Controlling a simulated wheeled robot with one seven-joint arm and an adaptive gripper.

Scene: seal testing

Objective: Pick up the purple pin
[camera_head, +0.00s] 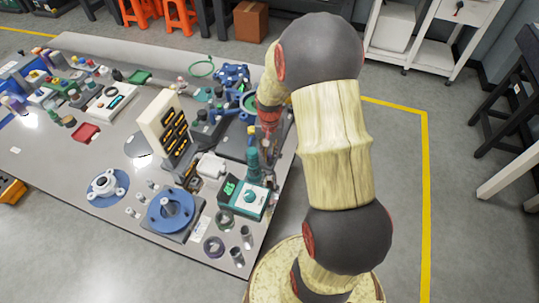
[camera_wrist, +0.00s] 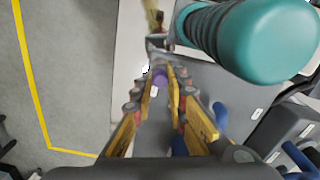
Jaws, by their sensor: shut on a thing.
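The purple pin (camera_wrist: 160,77) shows in the wrist view as a small purple shape between the yellow fingertips. My gripper (camera_wrist: 160,84) is shut on it, with the fingers on either side. Most of the pin's length is hidden from this angle. In the head view my arm comes down at the right edge of the table, and the fingertips and pin cannot be made out there.
A teal ribbed handle (camera_wrist: 262,42) stands close to the right of my gripper in the wrist view. The grey table (camera_head: 119,215) is crowded with fixtures, including a blue round flange (camera_head: 157,218) and a white upright rack (camera_head: 160,125). Open floor (camera_head: 400,190) lies right of the table.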

